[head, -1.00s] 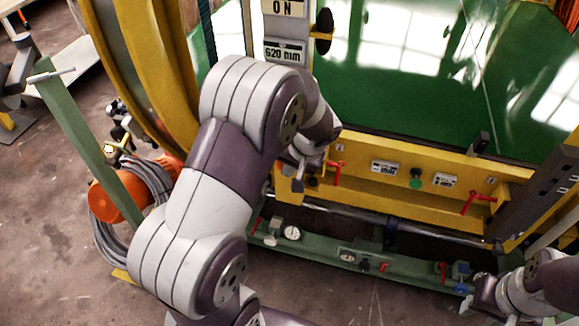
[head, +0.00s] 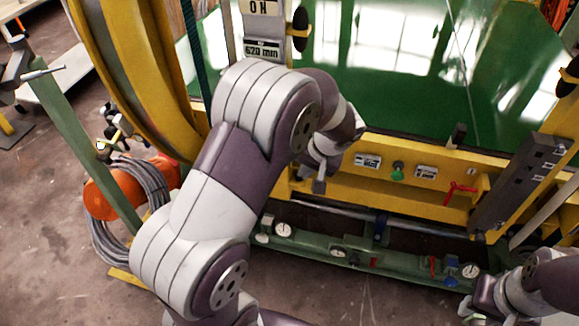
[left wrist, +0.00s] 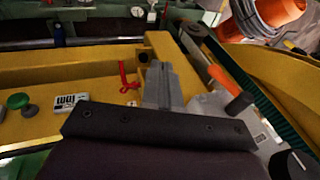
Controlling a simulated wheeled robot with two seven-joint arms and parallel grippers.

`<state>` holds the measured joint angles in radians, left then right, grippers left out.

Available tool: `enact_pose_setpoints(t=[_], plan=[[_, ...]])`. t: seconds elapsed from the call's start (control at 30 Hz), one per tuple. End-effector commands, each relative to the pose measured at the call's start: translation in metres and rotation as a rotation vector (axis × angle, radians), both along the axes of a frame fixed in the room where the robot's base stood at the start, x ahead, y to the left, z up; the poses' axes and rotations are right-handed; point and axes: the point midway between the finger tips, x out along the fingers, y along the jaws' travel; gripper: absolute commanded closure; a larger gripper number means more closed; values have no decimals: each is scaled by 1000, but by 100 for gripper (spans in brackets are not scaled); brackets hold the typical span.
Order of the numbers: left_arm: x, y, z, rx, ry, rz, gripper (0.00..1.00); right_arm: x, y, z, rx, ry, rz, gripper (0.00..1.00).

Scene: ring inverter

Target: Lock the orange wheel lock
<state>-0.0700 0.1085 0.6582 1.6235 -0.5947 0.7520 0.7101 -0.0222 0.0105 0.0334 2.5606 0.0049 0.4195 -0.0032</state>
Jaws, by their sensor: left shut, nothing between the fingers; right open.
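In the left wrist view an orange bar with a dark end (left wrist: 224,80) lies to the right of my gripper; it looks like the orange wheel lock, though I cannot tell for sure. My left gripper (left wrist: 160,82) is shut and empty, over the yellow frame and apart from the orange bar. In the head view my left gripper (head: 320,185) hangs at the left end of the yellow panel, and my arm hides what lies behind it. My right gripper (head: 470,298) is open at the lower right, by the green rail's end.
The yellow panel (head: 415,198) carries a green knob (head: 398,172) and a red lever (head: 458,192). A red lever (left wrist: 128,78) is close to my left gripper. A large yellow wheel (head: 130,70) and a green post (head: 82,145) stand at the left.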

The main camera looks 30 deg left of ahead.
Motion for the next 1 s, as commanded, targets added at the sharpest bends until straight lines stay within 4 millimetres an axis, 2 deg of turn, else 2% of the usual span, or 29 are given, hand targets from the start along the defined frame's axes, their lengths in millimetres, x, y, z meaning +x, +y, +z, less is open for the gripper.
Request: enact_pose_setpoints(t=[0.1, 0.33, 0.9, 1.0], plan=[[1, -26, 4, 0, 0, -3, 100, 0, 0, -2, 0, -1, 1, 57], [2, -54, 10, 0, 1, 1, 100, 0, 0, -2, 0, -1, 1, 57], [2, -58, 11, 0, 2, 2, 100, 0, 0, -2, 0, -1, 1, 57], [3, -60, 10, -3, 12, -50, 100, 0, 0, -2, 0, -1, 1, 57]])
